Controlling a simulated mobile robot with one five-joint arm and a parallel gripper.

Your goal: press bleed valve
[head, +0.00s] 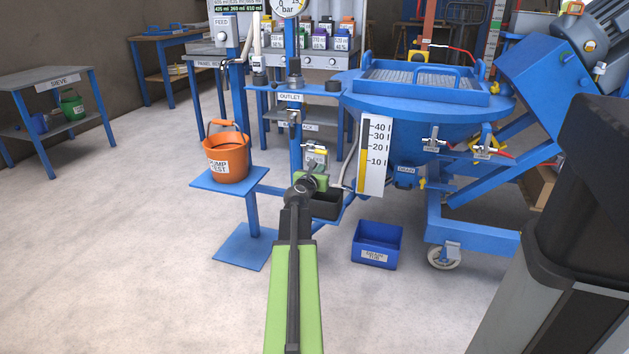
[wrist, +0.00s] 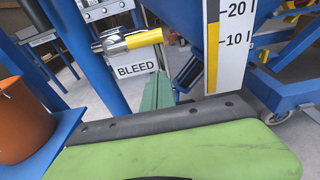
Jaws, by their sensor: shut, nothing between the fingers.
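The bleed valve (wrist: 130,42) has a yellow lever on a metal body, with a white plate marked BLEED (wrist: 136,66) just below it. It is in the upper middle of the wrist view. In the head view the bleed valve (head: 316,150) is small, on the blue stand, just beyond the end of my arm. My gripper (wrist: 157,82) shows as narrow green fingers, shut and empty, pointing at the area below the BLEED plate. Whether the tips touch the plate cannot be told. In the head view my gripper (head: 314,181) is partly hidden by my wrist.
An orange bucket (head: 226,157) stands on a blue shelf left of my arm. A white level scale (head: 373,157) and blue mixer vessel (head: 425,115) are to the right. A dark tray (head: 327,206) is under the valve and a blue bin (head: 377,246) is on the floor. The left floor is clear.

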